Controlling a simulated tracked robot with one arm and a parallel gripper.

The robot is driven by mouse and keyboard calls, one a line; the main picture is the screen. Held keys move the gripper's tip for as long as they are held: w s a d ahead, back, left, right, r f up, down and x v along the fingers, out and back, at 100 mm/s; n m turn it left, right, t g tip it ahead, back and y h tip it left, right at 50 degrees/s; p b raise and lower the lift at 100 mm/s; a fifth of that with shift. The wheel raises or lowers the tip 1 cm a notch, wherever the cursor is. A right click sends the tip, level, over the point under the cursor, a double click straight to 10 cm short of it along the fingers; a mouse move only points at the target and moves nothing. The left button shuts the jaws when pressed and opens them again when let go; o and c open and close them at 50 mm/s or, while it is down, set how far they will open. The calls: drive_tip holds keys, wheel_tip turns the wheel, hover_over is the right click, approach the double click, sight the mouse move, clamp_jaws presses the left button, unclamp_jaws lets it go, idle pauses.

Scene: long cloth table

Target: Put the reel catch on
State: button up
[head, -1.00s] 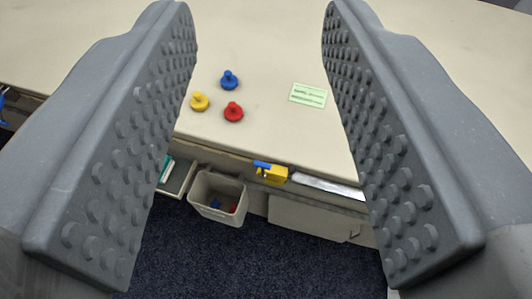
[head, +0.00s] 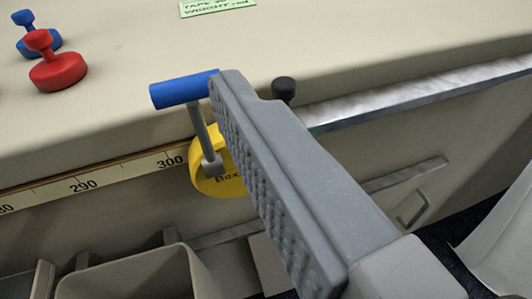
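A yellow round reel (head: 205,177) with dark lettering sits at the table's front edge, at the end of a measuring tape. A grey lever (head: 196,125) rises from it to a blue bar-shaped grip (head: 180,92). One finger of my gripper (head: 228,85) is in view, its studded inner face bare and facing left. Its tip overlaps the right end of the blue grip; I cannot tell if they touch. The other finger is out of view. The finger hides the reel's right side. A black knob (head: 284,90) shows just right of the finger; I cannot tell what it belongs to.
The measuring tape (head: 85,185) runs left along the table front. Red (head: 58,70) and blue (head: 24,17) knobbed pieces stand on the table at left, with a green label (head: 215,5) at the top. A grey bin (head: 135,280) is below. A metal strip (head: 420,95) lies at right.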

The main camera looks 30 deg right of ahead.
drive_tip(key=h+b, duration=0.1)
approach(190, 96)
drive_tip(key=a, duration=0.1)
drive_tip(key=p, duration=0.5)
drive_tip(key=shift+w+d+f+t+h+p, duration=0.1)
drive_tip(key=shift+w+d+t+h+p, duration=0.1)
drive_tip(key=shift+w+t+h+p, duration=0.15)
drive_tip(key=w+p, duration=0.1)
drive_tip(key=p, duration=0.4)
drive_tip(key=shift+d+f+p, duration=0.1)
drive_tip(key=shift+d+p, duration=0.2)
drive_tip(key=shift+d, duration=0.1)
drive_tip(key=b+x, duration=0.1)
drive_tip(key=x, duration=1)
drive_tip(key=shift+f, duration=0.2)
